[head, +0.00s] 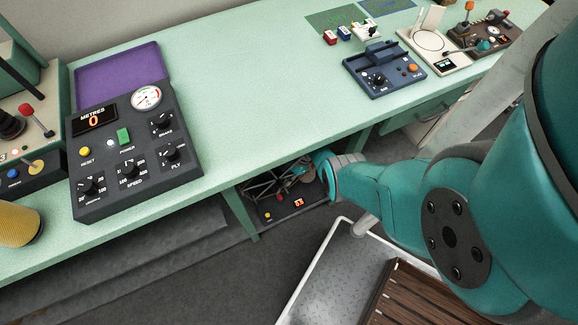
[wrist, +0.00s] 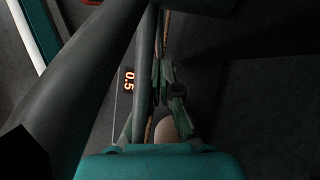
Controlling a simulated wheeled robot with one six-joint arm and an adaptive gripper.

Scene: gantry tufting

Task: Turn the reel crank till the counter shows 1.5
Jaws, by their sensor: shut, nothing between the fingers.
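The reel unit (head: 270,190) stands under the table in the head view, with thin frame bars and a dark panel. Its counter (head: 298,203) glows orange there, too small to read surely. In the wrist view the counter (wrist: 129,81) reads 0.5, turned sideways. My gripper (wrist: 163,75) is shut with nothing between its fingers, reaching in at the reel. Large dark grey-green bars of the reel (wrist: 90,75) pass close to it. A tan rounded part (wrist: 165,128) shows between the finger links; I cannot tell whether it is the crank handle. My wrist hides part of the reel in the head view.
The green table (head: 240,100) stands above the reel, its front edge close to my arm. A dark console (head: 135,150) on it shows METRES 0. A blue box (head: 385,70) stands further right. Grey floor (head: 200,285) is clear at the front left.

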